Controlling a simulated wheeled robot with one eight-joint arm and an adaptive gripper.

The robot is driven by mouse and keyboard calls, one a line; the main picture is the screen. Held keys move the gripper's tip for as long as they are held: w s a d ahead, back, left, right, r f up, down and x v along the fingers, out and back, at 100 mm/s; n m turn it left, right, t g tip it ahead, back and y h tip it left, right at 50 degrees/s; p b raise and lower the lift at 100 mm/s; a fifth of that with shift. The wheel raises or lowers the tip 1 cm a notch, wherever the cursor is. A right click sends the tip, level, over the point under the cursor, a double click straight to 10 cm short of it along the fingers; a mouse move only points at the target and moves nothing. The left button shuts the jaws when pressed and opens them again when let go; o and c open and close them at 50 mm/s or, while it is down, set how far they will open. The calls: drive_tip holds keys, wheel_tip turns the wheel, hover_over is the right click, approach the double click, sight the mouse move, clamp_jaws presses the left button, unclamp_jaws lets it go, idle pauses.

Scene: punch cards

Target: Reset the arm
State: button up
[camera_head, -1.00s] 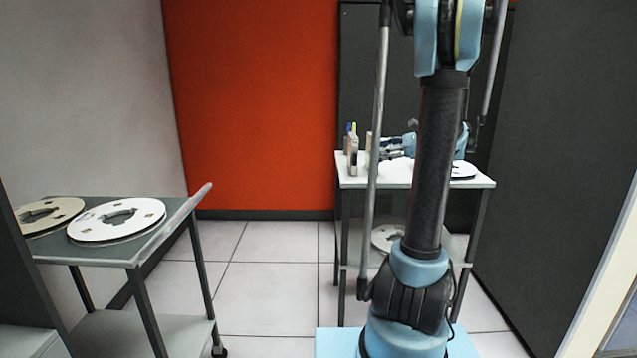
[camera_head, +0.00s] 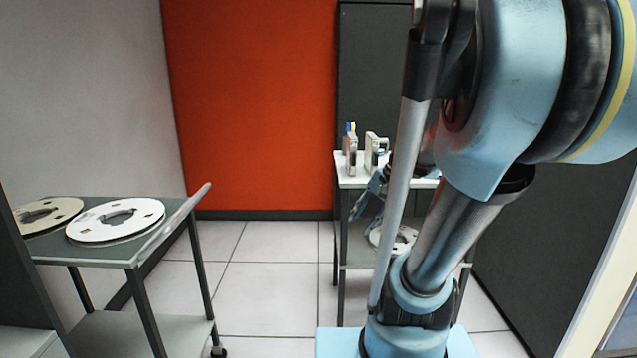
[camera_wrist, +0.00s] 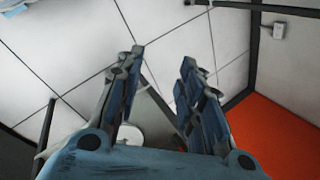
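My gripper (camera_wrist: 161,58) is open in the wrist view, its two blue fingers apart with floor, part of a grey surface and a white disc beyond the gap. Nothing is held between them. In the head view, part of my gripper (camera_head: 367,202) shows at the front left of the far cart, beside my grey rod. My blue arm is bent and fills the right side of the head view, hiding much of that cart.
The far cart (camera_head: 347,184) carries small upright items (camera_head: 351,150) on top and a white reel (camera_head: 402,238) below. A left cart (camera_head: 150,240) holds two large reels. An orange wall (camera_head: 250,100) stands behind. Tiled floor (camera_head: 270,290) between the carts is clear.

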drive_tip(key=s+d+f+n+h, duration=0.4)
drive_tip(key=s+d+f+n, duration=0.1)
drive_tip(key=s+f+n, duration=0.2)
drive_tip(key=shift+s+d+f+h, duration=0.4)
drive_tip(key=shift+s+f, duration=0.05)
drive_tip(key=shift+s, duration=0.75)
